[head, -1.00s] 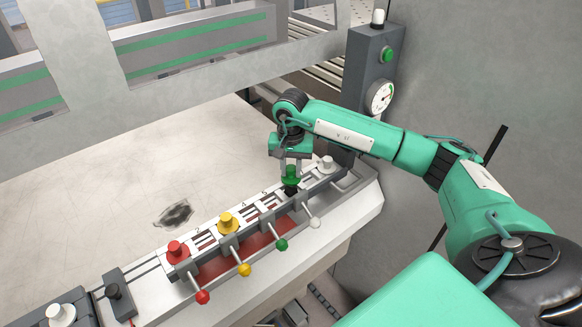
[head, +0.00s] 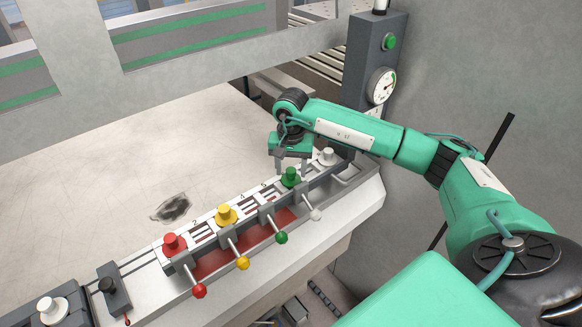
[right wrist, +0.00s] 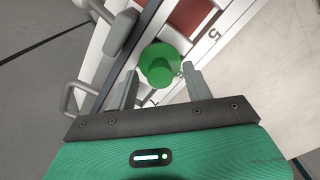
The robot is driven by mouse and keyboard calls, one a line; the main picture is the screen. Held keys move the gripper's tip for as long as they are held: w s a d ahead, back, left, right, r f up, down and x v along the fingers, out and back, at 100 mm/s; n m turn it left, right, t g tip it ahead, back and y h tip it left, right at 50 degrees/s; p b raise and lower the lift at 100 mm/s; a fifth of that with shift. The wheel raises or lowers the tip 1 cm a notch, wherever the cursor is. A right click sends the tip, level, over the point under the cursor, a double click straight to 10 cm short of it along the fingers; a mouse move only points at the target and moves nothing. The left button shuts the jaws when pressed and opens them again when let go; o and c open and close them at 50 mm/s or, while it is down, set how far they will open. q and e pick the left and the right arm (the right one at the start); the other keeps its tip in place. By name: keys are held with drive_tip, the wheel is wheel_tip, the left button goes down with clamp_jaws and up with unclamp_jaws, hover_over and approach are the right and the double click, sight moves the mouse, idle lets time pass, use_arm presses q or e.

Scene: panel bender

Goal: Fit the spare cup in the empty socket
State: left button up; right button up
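The green cup (head: 290,178) stands upright on the numbered rail (head: 204,227), in line with the red cup (head: 174,243), the yellow cup (head: 227,214) and a white cup (head: 327,157). My right gripper (head: 291,167) is just above and around the green cup, its fingers apart. In the right wrist view the green cup (right wrist: 160,65) shows between and just beyond the fingertips, with a gap at each side. The cup hides the socket under it. Another white cup (head: 52,309) stands on a grey block at the lower left. My left gripper is out of view.
Levers with red (head: 199,291), yellow (head: 242,263), green (head: 281,238) and white balls stick out in front of the rail. A post with a gauge (head: 381,86) stands behind my right arm. The pale table (head: 110,165) behind the rail is mostly clear.

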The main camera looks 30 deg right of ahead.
drive_tip(key=shift+r+b, duration=0.3)
drive_tip(key=shift+r, duration=0.25)
wheel_tip(320, 180, up, 13)
drive_tip(key=b, duration=0.3)
drive_tip(key=shift+f+b, duration=0.15)
drive_tip(key=shift+b, duration=0.2)
